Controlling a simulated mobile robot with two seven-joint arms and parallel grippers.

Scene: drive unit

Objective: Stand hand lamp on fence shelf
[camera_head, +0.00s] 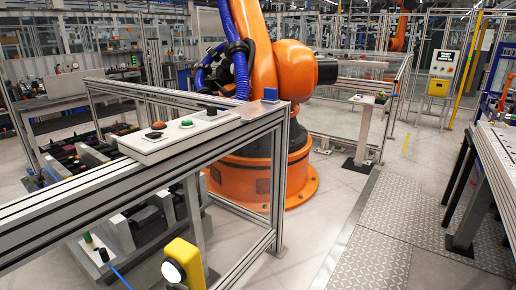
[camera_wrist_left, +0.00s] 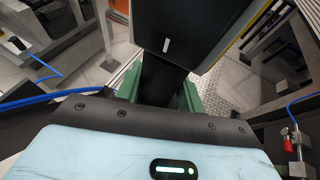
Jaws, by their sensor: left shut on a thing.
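The hand lamp (camera_head: 187,252) is yellow with a round pale lens in a dark ring. It shows at the bottom of the head view, in front of and below the fence rail. In the left wrist view the hand lamp (camera_wrist_left: 200,30) shows a dark back and a dark stem. My left gripper (camera_wrist_left: 162,90) has green fingers on both sides of that stem and is shut on it. My right gripper is out of view.
A white control box (camera_head: 165,148) with buttons sits on the ledge's far part. An orange robot arm (camera_head: 262,170) stands behind the fence. The ledge's near left part looks bare. Open floor lies to the right.

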